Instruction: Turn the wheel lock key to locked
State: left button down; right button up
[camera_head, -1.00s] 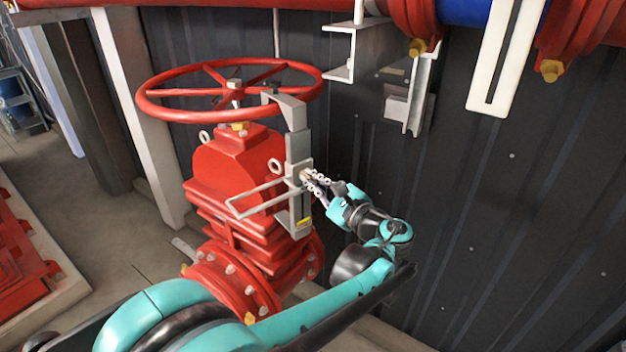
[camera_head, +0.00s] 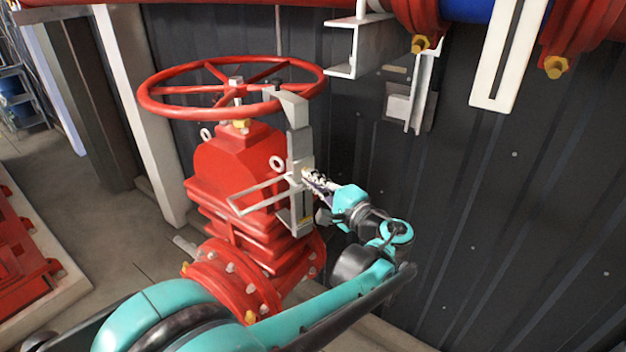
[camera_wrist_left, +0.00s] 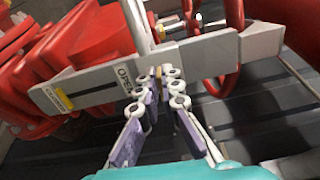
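The wheel lock (camera_head: 299,150) is a grey upright bracket beside the red valve, its upper arm reaching the rim of the red handwheel (camera_head: 148,101). In the left wrist view the lock plate (camera_wrist_left: 195,58) carries an OPEN label (camera_wrist_left: 123,76) and a yellow label (camera_wrist_left: 58,97) at its end. My left gripper (camera_head: 311,176) is at the lock's right side. In the left wrist view its fingertips (camera_wrist_left: 156,80) close around a small brownish key (camera_wrist_left: 154,76) at the plate, mostly hidden by the fingers. My right gripper is out of view.
The red valve body (camera_head: 235,165) stands just left of the lock, with a thin grey bar frame (camera_head: 262,194) in front. A dark corrugated wall (camera_head: 500,220) is close behind and right. A white bracket (camera_head: 346,50) hangs above right.

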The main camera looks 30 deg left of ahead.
pick_arm(q)
jog(key=shift+n, duration=0.5)
jog(key=c, duration=1.7)
grip_release()
jog(key=v, duration=1.2)
